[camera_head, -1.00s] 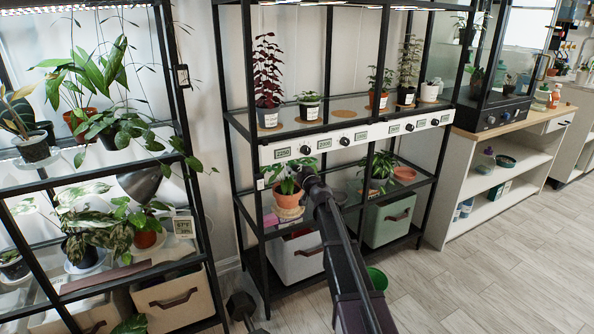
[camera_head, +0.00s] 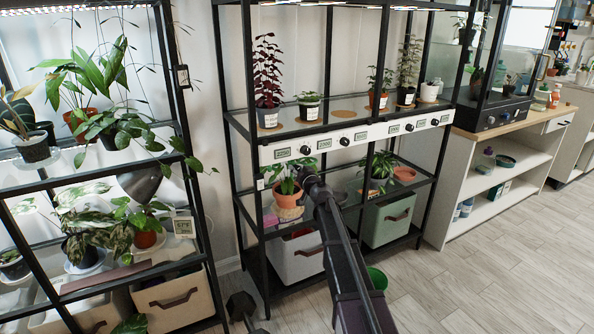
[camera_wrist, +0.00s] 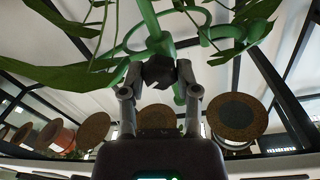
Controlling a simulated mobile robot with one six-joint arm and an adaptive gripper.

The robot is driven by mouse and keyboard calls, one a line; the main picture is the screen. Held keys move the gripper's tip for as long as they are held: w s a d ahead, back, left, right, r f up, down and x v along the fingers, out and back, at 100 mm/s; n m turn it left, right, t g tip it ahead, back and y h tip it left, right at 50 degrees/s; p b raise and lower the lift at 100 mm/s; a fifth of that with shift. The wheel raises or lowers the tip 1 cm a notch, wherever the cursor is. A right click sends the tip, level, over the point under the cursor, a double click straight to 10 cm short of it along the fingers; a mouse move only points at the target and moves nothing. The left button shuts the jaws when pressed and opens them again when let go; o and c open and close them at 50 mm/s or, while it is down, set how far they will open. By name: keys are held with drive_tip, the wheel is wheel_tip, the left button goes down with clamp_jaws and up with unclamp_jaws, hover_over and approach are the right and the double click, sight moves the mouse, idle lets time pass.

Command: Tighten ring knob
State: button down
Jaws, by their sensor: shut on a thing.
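A dark faceted knob (camera_wrist: 159,72) sits on a green stem-like support (camera_wrist: 152,25) in the wrist view. Green curved bars, seemingly a ring (camera_wrist: 205,32), extend to its right among the leaves. My gripper (camera_wrist: 158,80) has one finger on each side of the knob and is shut on it. In the head view my gripper (camera_head: 306,172) reaches from the lower right to the right side of a leafy plant (camera_head: 284,170) in a terracotta pot (camera_head: 288,200) on the middle rack's lower shelf. The knob is too small or hidden to make out there.
A white panel (camera_head: 355,140) with black dials runs just above my gripper. Another potted plant (camera_head: 380,168) stands to the right on the same shelf. Round cork mats (camera_wrist: 237,115) show in the wrist view. A black rack post (camera_head: 249,180) is close on the left.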

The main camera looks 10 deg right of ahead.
drive_tip(key=shift+w, duration=0.1)
drive_tip(key=shift+c, duration=1.7)
unclamp_jaws()
drive_tip(key=v, duration=1.2)
